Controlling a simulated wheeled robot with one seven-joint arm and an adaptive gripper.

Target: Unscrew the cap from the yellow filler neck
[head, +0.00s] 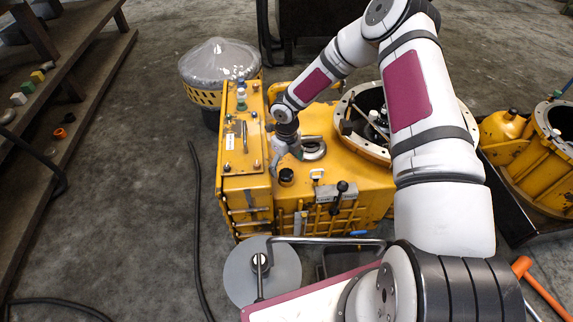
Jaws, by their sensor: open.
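A large yellow transmission housing (345,185) stands on the floor in the middle of the head view. A short neck with a dark round top (286,175) sits on its upper face, toward the left. Another small dark cap (511,113) tops a yellow neck on the separate yellow casing at the right. I cannot tell for sure which is the filler neck with the cap. My gripper (289,151) is open and points down over the housing, just behind the dark round top and left of a metal-ringed opening (314,149). Its fingers are small and partly hidden by the wrist.
A yellow side block (243,150) with small knobs rises close left of my gripper. A large flanged opening (345,103) lies to the right, partly behind my arm. A plastic-covered drum (220,62), a grey disc (240,278) and shelves (75,65) surround the housing. Cables cross the floor.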

